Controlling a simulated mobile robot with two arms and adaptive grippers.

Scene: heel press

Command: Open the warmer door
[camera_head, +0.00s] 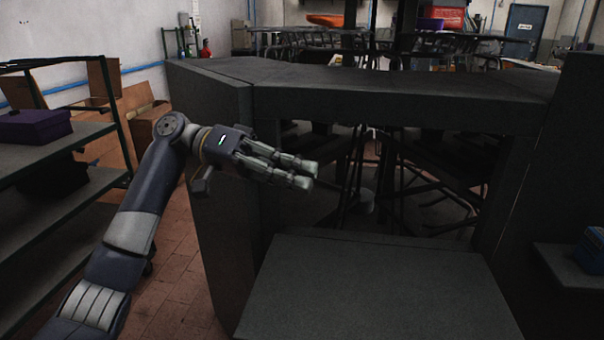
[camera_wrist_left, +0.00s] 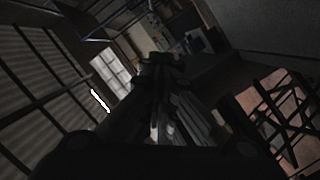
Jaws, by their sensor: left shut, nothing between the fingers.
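A large dark grey box-like structure (camera_head: 400,100), which may be the warmer, stands ahead in the head view. Its front has a wide opening through which dark bars and legs show. A flat dark panel (camera_head: 375,290) lies roughly level, low in front of the opening; I cannot tell whether it is the door. No handle is clear. My left gripper (camera_head: 307,174) is shut and empty, in front of the opening's left side, with its fingers pointing right. It also shows dark in the left wrist view (camera_wrist_left: 165,105). My right gripper is out of view.
A shelf rack (camera_head: 60,155) with a purple box (camera_head: 35,125) stands at the left, with cardboard boxes (camera_head: 125,110) behind it. A blue object (camera_head: 590,250) sits on a ledge at the right. Tiled floor (camera_head: 175,285) shows between rack and structure.

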